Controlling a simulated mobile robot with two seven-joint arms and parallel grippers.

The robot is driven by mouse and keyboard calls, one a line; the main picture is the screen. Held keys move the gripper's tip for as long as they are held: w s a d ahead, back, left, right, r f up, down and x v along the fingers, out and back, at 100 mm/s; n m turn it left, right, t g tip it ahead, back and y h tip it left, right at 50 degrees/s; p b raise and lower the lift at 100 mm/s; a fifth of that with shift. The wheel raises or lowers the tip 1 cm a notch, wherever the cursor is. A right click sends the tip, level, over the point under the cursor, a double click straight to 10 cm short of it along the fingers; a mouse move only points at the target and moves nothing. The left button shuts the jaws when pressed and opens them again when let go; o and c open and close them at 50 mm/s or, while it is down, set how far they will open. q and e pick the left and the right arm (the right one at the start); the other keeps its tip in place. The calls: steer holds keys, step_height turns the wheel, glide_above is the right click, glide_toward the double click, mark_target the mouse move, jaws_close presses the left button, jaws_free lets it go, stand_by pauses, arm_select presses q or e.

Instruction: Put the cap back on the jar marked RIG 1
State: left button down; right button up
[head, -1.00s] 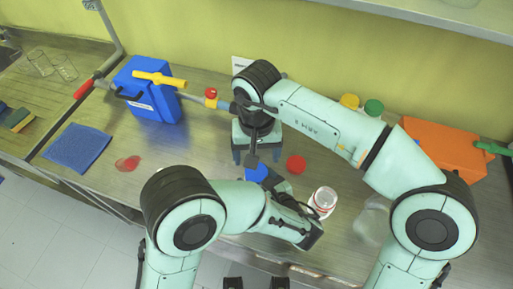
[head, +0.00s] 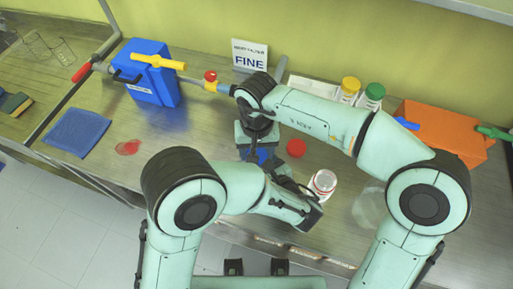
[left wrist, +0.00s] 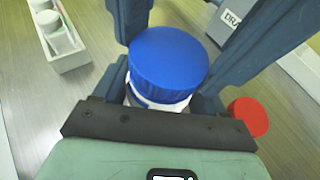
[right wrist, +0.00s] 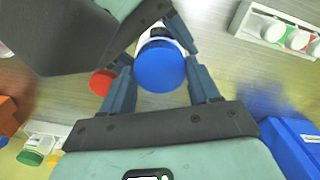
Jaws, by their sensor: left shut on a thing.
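A jar with a white body (left wrist: 145,102) stands upright in the left wrist view, with a blue cap (left wrist: 168,62) on its top; I cannot tell how firmly the cap sits. No label is readable. My left gripper (left wrist: 162,88) is shut on the jar below the cap. My right gripper (right wrist: 162,68) is over the blue cap from above, its fingers open on either side, very close to the rim. In the head view, the arms mostly hide the jar. An open white jar with a red band (head: 322,184) and a loose red cap (head: 296,148) are nearby.
Yellow-capped (head: 349,87) and green-capped (head: 372,95) bottles and an orange box (head: 440,130) are at back right.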

steer(key=m, duration=0.6)
steer(key=shift+m, duration=0.3)
steer(key=o, duration=1.2)
steer(key=shift+c, duration=0.2)
arm_select(q)
steer(key=shift+a, duration=0.1)
arm_select(e)
steer(key=shift+d, duration=0.1)
arm_select(q)
steer(key=shift+a, duration=0.1)
steer(key=shift+f, duration=0.1)
arm_select(e)
steer(key=shift+r, duration=2.3)
